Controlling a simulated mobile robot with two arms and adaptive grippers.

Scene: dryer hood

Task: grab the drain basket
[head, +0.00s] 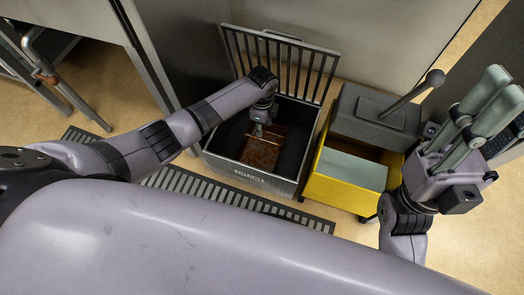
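A brown, rusty-looking basket (262,153) sits low inside a dark open drain box (249,176) on the floor. It is the only basket-like thing I see, so I take it as the drain basket. The box's barred grate (281,62) stands raised at its back. My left gripper (259,131) points down into the box, at the basket's upper edge. Its fingertips are small and dark here, so I cannot tell whether they grip or touch the basket. My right gripper (506,86) is raised at the right, away from the box, with its two fingers apart and empty.
A yellow bin (343,193) with a grey lid part and a lever (413,95) stands right of the box. A slotted floor grate (221,194) runs in front. Grey cabinet panels stand behind. A metal-legged frame (62,85) is at the left.

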